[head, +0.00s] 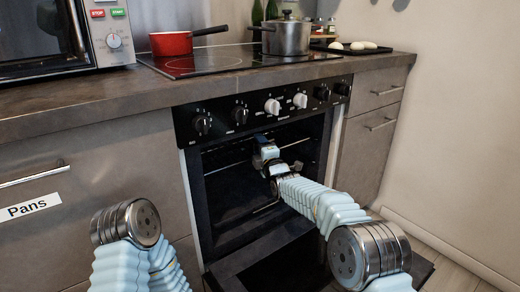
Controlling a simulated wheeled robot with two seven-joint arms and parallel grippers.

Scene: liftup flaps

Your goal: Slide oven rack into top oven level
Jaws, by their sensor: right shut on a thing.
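The oven (215,215) stands open under the cooktop, with its door (285,268) folded down. The front bar of the oven rack (230,168) runs across the upper part of the dark cavity, at both sides of my right gripper. My right gripper (265,154) is at the oven opening, shut on the rack near the middle of its front edge. The gripper and forearm hide part of the rack, and how deep it sits is hard to tell. My left arm shows at the lower left, but its gripper is out of view.
A control panel with knobs (272,106) sits just above the opening. A red pan (171,43), a steel pot (288,38) and a dark tray (340,49) are on top. A microwave (60,38) stands left; drawers (378,88) flank the oven on the right.

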